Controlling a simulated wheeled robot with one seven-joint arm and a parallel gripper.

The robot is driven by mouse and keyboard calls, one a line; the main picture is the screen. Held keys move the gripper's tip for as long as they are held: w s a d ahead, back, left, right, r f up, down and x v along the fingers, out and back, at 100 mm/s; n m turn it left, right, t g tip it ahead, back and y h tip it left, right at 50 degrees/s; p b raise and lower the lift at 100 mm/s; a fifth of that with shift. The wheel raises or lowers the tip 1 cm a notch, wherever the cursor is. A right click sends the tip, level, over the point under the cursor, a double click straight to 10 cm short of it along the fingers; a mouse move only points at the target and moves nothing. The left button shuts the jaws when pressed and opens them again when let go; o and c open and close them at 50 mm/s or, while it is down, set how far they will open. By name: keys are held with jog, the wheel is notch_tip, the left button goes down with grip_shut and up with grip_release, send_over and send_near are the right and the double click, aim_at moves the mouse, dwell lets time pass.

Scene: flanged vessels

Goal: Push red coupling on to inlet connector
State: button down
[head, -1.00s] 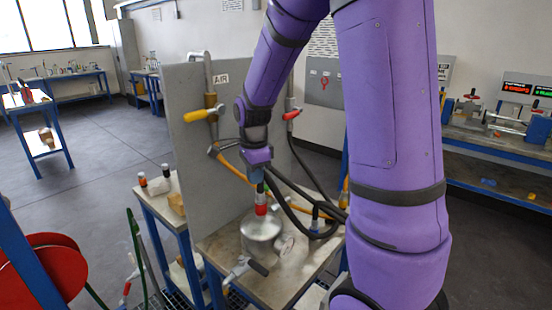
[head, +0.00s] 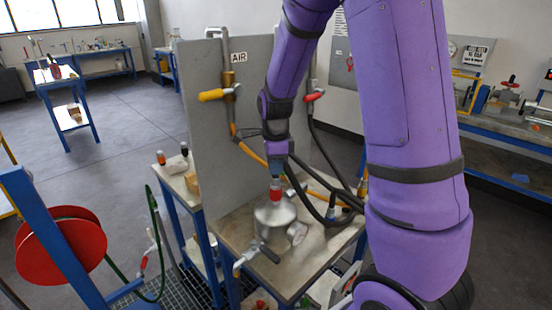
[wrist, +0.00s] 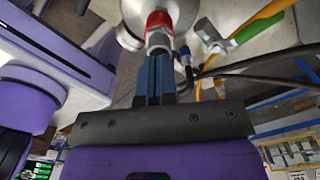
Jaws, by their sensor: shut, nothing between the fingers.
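The red coupling (head: 276,188) stands upright on top of the round metal vessel (head: 270,217), on the bench beside the grey panel. In the wrist view the red coupling (wrist: 159,20) has a silver fitting at its near end. My gripper (head: 276,172) is directly above it, pointing down. In the wrist view my gripper (wrist: 156,60) shows its blue fingers shut together, with nothing between them. The fingertips are right at the silver fitting; I cannot tell whether they touch it. The joint between coupling and inlet connector is hidden.
Black and orange hoses (head: 318,190) loop close to the right of the vessel. The grey panel (head: 205,120) stands behind, with yellow (head: 213,95) and red (head: 314,96) valve handles. A red hose reel (head: 65,250) is at lower left. Open floor lies further left.

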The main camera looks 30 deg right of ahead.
aim_at(276, 178)
jog(key=shift+f, duration=0.4)
jog(key=shift+f, duration=0.2)
dwell(0.3)
notch_tip(276, 178, up, 15)
dwell(0.9)
jog(key=shift+f, duration=0.1)
jog(key=s+a+r+n+t, duration=0.1)
jog(key=s+a+r+n, duration=0.1)
jog(key=s+n, duration=0.5)
jog(key=s+a+r+n+t, duration=0.2)
jog(key=s+r+n, duration=0.1)
jog(key=s+n, duration=0.5)
jog(key=s+a+r+n+t, duration=0.2)
jog(key=s+n, duration=0.6)
jog(key=shift+s+a+r, duration=0.2)
jog(key=shift+s+a, duration=0.15)
